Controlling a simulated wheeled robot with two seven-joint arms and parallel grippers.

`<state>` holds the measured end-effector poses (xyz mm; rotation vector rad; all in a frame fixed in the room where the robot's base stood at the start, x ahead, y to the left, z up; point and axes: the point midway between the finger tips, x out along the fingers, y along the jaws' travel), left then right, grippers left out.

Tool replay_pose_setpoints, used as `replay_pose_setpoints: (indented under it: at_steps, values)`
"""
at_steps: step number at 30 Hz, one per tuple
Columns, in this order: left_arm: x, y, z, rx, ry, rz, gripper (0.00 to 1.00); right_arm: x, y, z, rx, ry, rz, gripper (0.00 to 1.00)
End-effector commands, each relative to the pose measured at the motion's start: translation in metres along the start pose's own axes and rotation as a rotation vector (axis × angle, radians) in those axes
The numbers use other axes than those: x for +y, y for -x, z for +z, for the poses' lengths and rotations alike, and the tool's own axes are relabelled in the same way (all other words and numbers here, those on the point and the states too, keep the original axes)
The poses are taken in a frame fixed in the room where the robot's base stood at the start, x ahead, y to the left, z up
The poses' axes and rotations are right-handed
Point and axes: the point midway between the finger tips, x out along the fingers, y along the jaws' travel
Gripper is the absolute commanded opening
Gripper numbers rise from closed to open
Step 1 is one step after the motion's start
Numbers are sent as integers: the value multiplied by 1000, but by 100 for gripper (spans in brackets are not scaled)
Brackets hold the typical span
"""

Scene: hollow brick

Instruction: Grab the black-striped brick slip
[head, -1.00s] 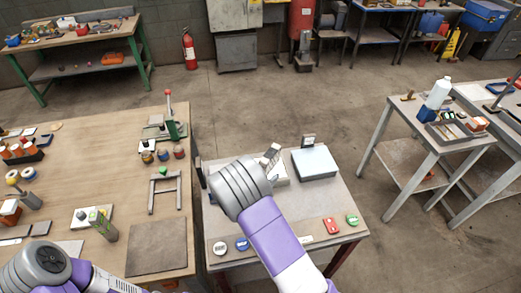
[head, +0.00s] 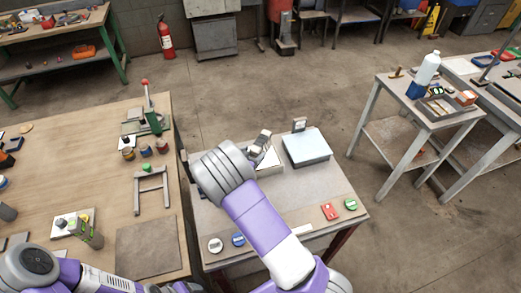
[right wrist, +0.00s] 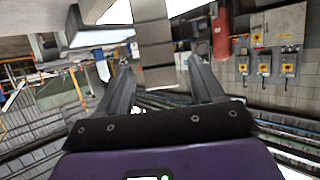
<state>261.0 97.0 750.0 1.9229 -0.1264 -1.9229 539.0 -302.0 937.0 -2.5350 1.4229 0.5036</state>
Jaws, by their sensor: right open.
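My right gripper (right wrist: 160,64) is open in the right wrist view, its two dark fingers spread apart. A grey-brown block with darker bands (right wrist: 152,45) stands upright in the picture between and beyond the fingertips. It may be the black-striped brick slip, but I cannot be sure, nor whether the fingers touch it. In the head view my right arm reaches over the small table (head: 215,262), and its wrist hides most of the gripper. A small grey shape (head: 262,141) shows just past the wrist; I cannot tell what it is. My left gripper is out of view.
A scale with a pale top (head: 305,147) stands right of my right wrist. A red piece (head: 330,212) and round tins, one green (head: 350,204) and one blue (head: 238,240), lie along the table's front. A wooden workbench (head: 110,190) stands left.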

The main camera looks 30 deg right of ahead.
Motion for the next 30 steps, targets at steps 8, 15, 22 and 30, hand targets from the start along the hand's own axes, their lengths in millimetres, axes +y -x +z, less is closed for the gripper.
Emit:
replay_pose_setpoints:
  at_steps: [8,15,22,30]
  values:
    - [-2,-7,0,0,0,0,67,0,-39,1,2,1,2,67]
    - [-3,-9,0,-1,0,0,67,-1,-59,0,0,0,-1,67]
    - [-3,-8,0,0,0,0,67,-1,-59,0,0,0,-1,61]
    - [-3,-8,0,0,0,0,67,-1,-59,0,0,0,-1,20]
